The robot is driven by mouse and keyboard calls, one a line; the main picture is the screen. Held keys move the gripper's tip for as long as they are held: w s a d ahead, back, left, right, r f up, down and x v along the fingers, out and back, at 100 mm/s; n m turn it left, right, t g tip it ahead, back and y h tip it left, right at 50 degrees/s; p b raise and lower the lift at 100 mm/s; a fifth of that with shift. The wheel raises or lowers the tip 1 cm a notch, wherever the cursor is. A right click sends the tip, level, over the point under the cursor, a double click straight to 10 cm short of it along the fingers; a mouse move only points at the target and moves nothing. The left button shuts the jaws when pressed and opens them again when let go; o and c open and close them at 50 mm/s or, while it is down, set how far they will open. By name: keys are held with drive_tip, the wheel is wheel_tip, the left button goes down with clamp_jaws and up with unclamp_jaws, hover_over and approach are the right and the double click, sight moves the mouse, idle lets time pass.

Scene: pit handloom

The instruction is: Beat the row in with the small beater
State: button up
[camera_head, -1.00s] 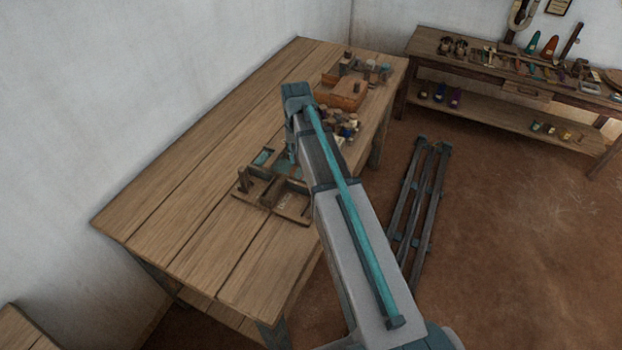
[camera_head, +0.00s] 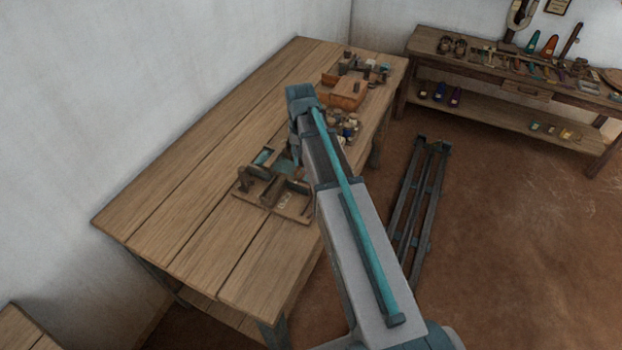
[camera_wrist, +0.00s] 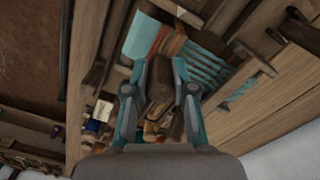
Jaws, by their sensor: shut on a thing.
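In the wrist view, my gripper (camera_wrist: 162,82) is shut on a brown wooden piece, which looks like the small beater (camera_wrist: 160,72). It is over the small loom, close to the work; I cannot tell whether the beater touches it. Teal woven cloth (camera_wrist: 146,36) shows at the upper left of the gripper, and a striped teal area (camera_wrist: 204,66) shows to its right. In the head view, the small wooden loom (camera_head: 262,190) stands on the table, partly hidden by my arm. The gripper and beater are mostly hidden there.
The long plank table (camera_head: 180,225) is bare to the left and front of the loom. Small items (camera_head: 345,128) and an orange-brown wooden box (camera_head: 348,94) stand behind it. A second bench (camera_head: 480,62) with tools is along the back wall. A dark frame (camera_head: 415,205) lies on the floor.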

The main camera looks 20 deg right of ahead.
drive_tip(key=w+a, duration=0.4)
drive_tip(key=w, duration=0.1)
drive_tip(key=shift+w+a+p, duration=0.15)
drive_tip(key=shift+a+p, duration=0.15)
drive_tip(key=shift+a, duration=0.1)
drive_tip(key=o, duration=0.9)
drive_tip(key=shift+d, duration=0.1)
drive_tip(key=shift+o, duration=0.2)
wheel_tip(320, 180, up, 6)
drive_tip(key=p, duration=0.4)
drive_tip(key=shift+s+r, duration=0.2)
drive_tip(key=shift+r, duration=0.05)
